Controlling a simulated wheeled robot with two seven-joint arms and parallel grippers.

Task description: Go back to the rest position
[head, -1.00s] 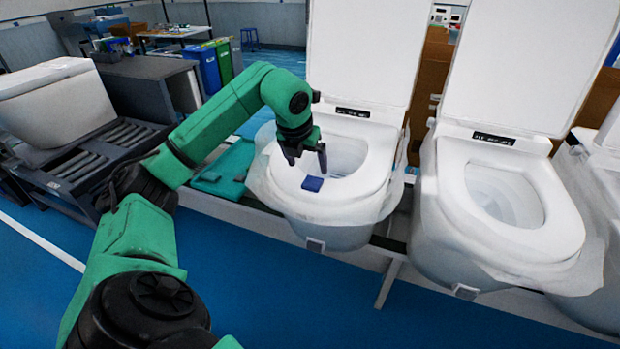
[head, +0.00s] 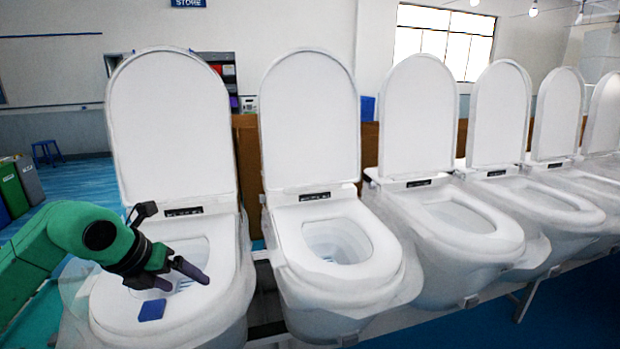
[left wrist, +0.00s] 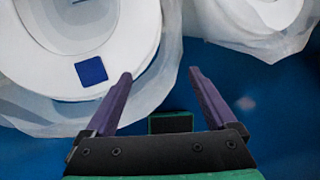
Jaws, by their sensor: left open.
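My left gripper (head: 190,277) is open and empty above the front part of the leftmost toilet (head: 226,290). In the left wrist view its two purple fingers (left wrist: 160,95) stand wide apart with nothing between them. A small blue square (head: 152,310) lies on the seat rim of that toilet, apart from the fingers. It also shows in the left wrist view (left wrist: 91,71), left of the fingers. The toilet's lid (head: 170,130) stands upright. My right gripper is in neither view.
A row of white toilets with raised lids runs to the right, the second one (head: 372,268) close beside the first. A green bin (head: 12,190) and a blue stool (head: 47,152) stand at the back left. Blue floor (left wrist: 285,90) lies beyond the toilets' front edges.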

